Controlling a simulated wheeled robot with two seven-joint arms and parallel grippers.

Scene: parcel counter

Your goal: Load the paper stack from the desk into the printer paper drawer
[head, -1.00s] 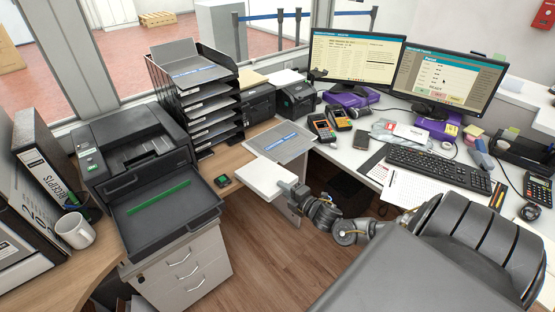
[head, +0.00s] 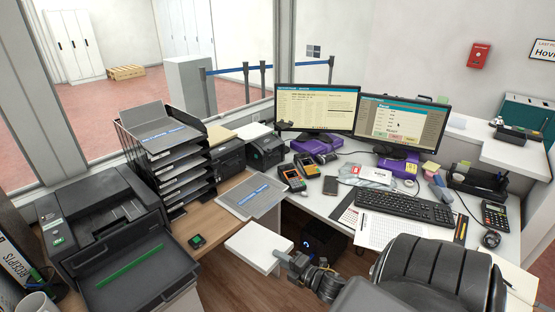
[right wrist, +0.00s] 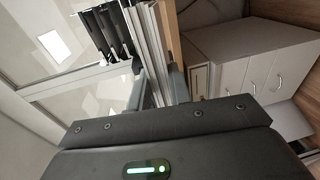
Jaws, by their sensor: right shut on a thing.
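My right gripper (head: 289,261) is shut on the white paper stack (head: 258,246) at its near right edge. The stack is held roughly level over the gap in front of the desk edge. The black printer (head: 100,215) stands at the left, and its open paper drawer (head: 110,295) reaches towards me with a green strip inside and no paper seen in it. The drawer's near end is cut off by the frame. In the right wrist view the gripper body (right wrist: 165,150) fills the bottom; the stack is not clear there. My left gripper is not in view.
A grey folder (head: 250,196) and a small black box with a green top (head: 197,240) lie on the wooden desk near the stack. A letter-tray tower (head: 175,160) stands beside the printer. A cabinet (right wrist: 250,62) shows in the right wrist view.

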